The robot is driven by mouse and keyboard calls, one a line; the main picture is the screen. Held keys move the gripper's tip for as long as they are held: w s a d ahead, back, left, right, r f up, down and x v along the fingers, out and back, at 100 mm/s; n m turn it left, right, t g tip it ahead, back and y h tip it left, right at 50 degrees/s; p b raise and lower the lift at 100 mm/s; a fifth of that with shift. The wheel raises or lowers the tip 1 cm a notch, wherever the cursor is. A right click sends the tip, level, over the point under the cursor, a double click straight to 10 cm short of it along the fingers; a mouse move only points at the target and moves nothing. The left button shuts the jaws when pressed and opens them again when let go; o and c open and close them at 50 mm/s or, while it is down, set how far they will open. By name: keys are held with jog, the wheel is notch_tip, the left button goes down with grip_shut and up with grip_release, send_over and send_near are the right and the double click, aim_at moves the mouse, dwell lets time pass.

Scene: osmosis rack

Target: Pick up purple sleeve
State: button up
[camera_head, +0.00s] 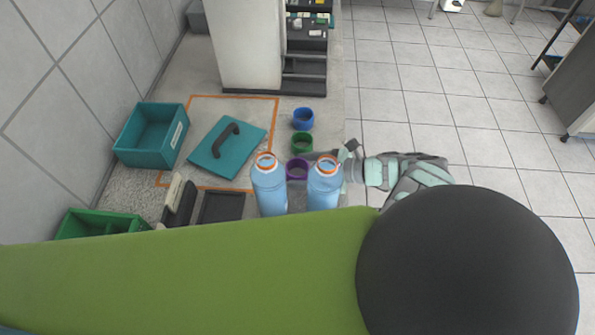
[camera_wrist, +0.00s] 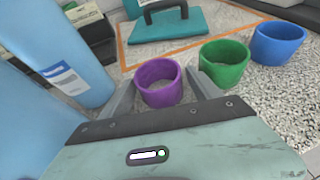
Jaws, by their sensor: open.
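The purple sleeve (camera_head: 297,168) is a short open ring standing on the counter, behind and between the two blue bottles in the head view. In the wrist view the purple sleeve (camera_wrist: 160,84) stands upright between the spread fingers of my gripper (camera_wrist: 163,92). One finger is at its left and one at its right; I cannot tell whether they touch it. My gripper is open. In the head view the gripper's fingers are largely hidden near the bottles.
A green sleeve (camera_wrist: 225,63) and a blue sleeve (camera_wrist: 278,43) stand to the right of the purple one. Blue bottles (camera_head: 268,188) (camera_head: 324,185) stand close by. A teal lid (camera_head: 228,150) with a dark handle, a teal bin (camera_head: 150,137) and a green bin (camera_head: 98,222) lie leftward.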

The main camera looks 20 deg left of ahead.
jog(key=shift+x, duration=1.1)
jog(key=shift+s, duration=0.1)
jog(key=shift+c, duration=0.5)
jog(key=c, duration=1)
jog(key=shift+r+p, duration=3.9)
jog(key=shift+r, duration=6.1)
